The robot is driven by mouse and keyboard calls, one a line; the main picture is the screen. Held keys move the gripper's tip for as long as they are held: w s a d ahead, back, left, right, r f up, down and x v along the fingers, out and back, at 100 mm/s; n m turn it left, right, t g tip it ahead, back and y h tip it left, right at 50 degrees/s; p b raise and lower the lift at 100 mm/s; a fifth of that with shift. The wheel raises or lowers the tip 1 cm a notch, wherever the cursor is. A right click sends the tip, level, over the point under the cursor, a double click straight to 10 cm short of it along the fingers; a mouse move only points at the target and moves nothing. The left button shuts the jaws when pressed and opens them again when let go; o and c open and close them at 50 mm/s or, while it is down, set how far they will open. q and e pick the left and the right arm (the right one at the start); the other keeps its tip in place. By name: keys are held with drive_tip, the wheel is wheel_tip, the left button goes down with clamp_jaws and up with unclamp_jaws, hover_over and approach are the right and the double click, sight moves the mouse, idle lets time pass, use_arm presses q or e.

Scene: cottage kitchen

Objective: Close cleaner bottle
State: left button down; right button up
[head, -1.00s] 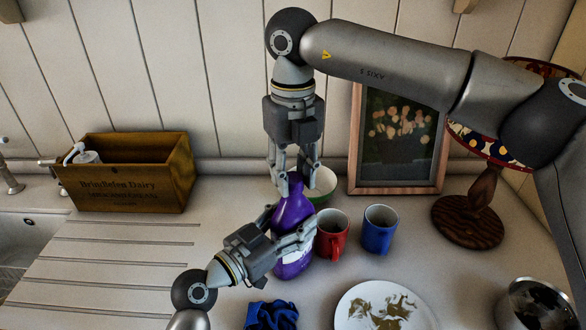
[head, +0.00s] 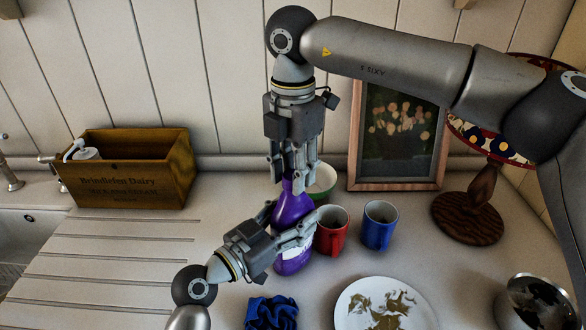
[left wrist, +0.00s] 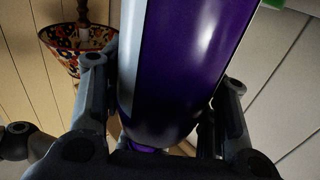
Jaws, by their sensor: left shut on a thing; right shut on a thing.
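The purple cleaner bottle (head: 290,208) stands upright on the counter, with a pale label low on its body. My left gripper (head: 291,225) is shut around the bottle's body from the left. In the left wrist view the bottle (left wrist: 185,70) fills the space between the fingers of my left gripper (left wrist: 165,115). My right gripper (head: 292,180) points straight down at the bottle's top, its fingers closed around the neck and cap area. The cap itself is hidden by these fingers, so its seating cannot be seen.
A red mug (head: 331,232) and a blue mug (head: 379,226) stand close right of the bottle, a green-white bowl (head: 322,184) behind. A blue cloth (head: 271,313) and a stained plate (head: 345,311) lie in front. A wooden crate (head: 130,186), framed picture (head: 354,150) and lamp (head: 468,222) stand farther off.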

drive_tip(key=m, duration=1.2)
drive_tip(key=shift+m, duration=0.4)
drive_tip(key=o, duration=0.6)
drive_tip(key=shift+r, duration=0.1)
drive_tip(key=shift+r, duration=2.15)
drive_tip(key=shift+c, duration=0.2)
